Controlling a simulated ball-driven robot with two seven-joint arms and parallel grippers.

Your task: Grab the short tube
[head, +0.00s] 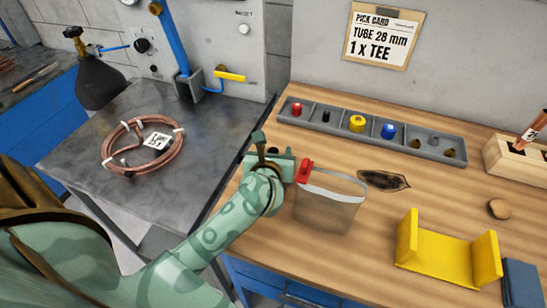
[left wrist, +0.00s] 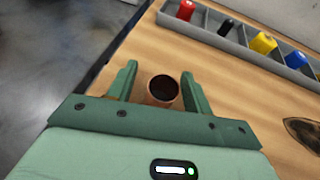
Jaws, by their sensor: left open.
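A short copper tube (left wrist: 163,91) shows in the left wrist view with its round dark open end facing the camera. It lies between the two green fingers of my left gripper (left wrist: 159,72). The gripper is open, and a gap shows on the left side of the tube; the right finger is very close to it, and I cannot tell whether they touch. In the head view my left gripper (head: 270,150) is over the left edge of the wooden bench, and the tube is hidden there. My right gripper is in neither view.
A grey parts tray (head: 460,154) with coloured pieces runs along the back of the wooden bench (head: 375,240). A bag-like container with a red clip (head: 330,207) is right beside the gripper. A yellow bracket (head: 445,257) and a wooden tube block (head: 505,160) stand further right.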

